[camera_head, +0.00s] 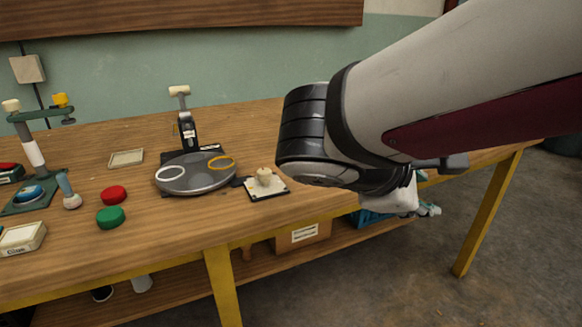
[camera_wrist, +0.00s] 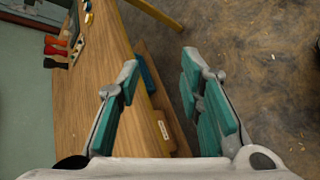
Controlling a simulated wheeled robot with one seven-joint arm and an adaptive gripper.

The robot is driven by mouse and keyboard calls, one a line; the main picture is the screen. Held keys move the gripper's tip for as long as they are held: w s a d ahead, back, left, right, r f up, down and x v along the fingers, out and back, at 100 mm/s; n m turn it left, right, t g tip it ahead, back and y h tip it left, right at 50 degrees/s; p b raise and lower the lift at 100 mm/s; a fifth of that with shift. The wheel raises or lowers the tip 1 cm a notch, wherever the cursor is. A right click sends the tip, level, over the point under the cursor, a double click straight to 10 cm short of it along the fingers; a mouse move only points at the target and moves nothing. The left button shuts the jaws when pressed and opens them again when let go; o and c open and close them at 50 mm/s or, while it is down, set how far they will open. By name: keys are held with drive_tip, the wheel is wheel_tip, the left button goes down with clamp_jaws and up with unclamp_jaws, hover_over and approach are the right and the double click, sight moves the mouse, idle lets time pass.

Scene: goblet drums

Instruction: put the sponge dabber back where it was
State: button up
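A small dabber-like tool (camera_head: 70,191) with a teal handle and a pale round end stands on the left part of the bench, beside the red and green discs. A cream lump (camera_head: 264,177) sits on a small dark-edged square pad (camera_head: 270,193) near the bench's front edge. I cannot tell for sure which of the two is the sponge dabber. My gripper (camera_wrist: 160,62) is open, with nothing between its teal-padded fingers. It hangs past the bench's front right edge, over the shelf and floor. In the head view its fingers are mostly hidden behind my wrist.
A dark round plate (camera_head: 195,178) with a white and a yellow ring stands mid-bench with an upright post. A red disc (camera_head: 114,195), a green disc (camera_head: 110,217) and a green stand (camera_head: 33,160) are left. A box (camera_head: 303,235) is on the lower shelf.

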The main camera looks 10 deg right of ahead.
drive_tip(key=s+f+m+g+y, duration=0.2)
drive_tip(key=s+f+m+y, duration=0.15)
drive_tip(key=s, duration=0.35)
drive_tip(key=s+f+m+g+y, duration=0.2)
drive_tip(key=s+m+g, duration=0.1)
drive_tip(key=s+m, duration=0.3)
drive_tip(key=s+a+f+m+y, duration=0.1)
drive_tip(key=s+a+m+y, duration=0.2)
drive_tip(key=s+a, duration=0.3)
drive_tip(key=shift+a+y, duration=0.4)
drive_tip(key=shift+y, duration=0.45)
drive_tip(key=shift+s, duration=0.1)
